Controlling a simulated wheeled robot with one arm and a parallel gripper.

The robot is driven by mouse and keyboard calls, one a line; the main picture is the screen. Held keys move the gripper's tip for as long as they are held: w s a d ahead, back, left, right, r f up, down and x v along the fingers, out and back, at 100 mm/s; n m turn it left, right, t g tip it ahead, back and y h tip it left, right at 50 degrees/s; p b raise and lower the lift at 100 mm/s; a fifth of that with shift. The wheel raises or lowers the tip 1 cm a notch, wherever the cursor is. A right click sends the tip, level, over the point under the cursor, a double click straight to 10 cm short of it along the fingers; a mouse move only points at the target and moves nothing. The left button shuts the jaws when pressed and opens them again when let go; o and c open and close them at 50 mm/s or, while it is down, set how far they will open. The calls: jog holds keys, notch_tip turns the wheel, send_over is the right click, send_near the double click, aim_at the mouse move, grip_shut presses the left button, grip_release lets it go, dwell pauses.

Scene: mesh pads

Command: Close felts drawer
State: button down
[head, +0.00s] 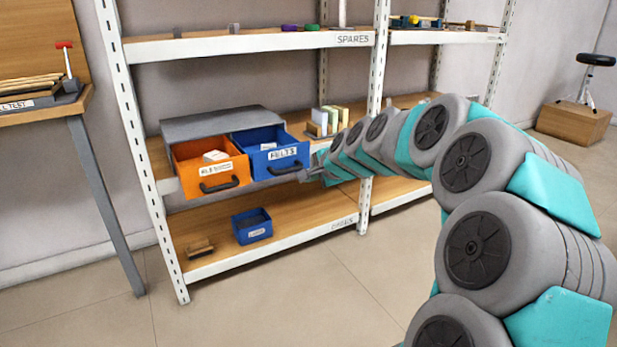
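The blue drawer labelled FELTS (279,164) is pulled out of the grey cabinet (222,124) on the middle shelf. Its dark handle shows low on the front. My gripper (304,176) is at the right end of that handle, small and seen from behind my arm. I cannot tell whether it touches the handle or whether its fingers are open. The orange drawer (201,179) beside it on the left is also pulled out, with a pale item inside.
Several upright pale blocks (330,116) stand right of the cabinet. A blue bin (251,226) and a brown block (200,247) sit on the lower shelf. A white shelf post (378,65) stands close to my arm. The floor in front is clear.

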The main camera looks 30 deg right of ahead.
aim_at(269, 147)
jog(key=w+f, duration=0.3)
jog(key=w, duration=0.5)
jog(key=shift+w+a, duration=0.15)
jog(key=shift+w, duration=0.25)
jog(key=shift+w, duration=0.1)
jog(key=w+p, duration=0.2)
jog(key=w, duration=0.4)
jog(key=w+p, duration=0.3)
jog(key=w, duration=0.3)
jog(key=w+p, duration=0.3)
jog(key=w, duration=0.3)
jog(key=shift+w+a, duration=0.1)
jog(key=shift+a, duration=0.2)
jog(key=shift+w+r, duration=0.15)
jog(key=shift+r, duration=0.1)
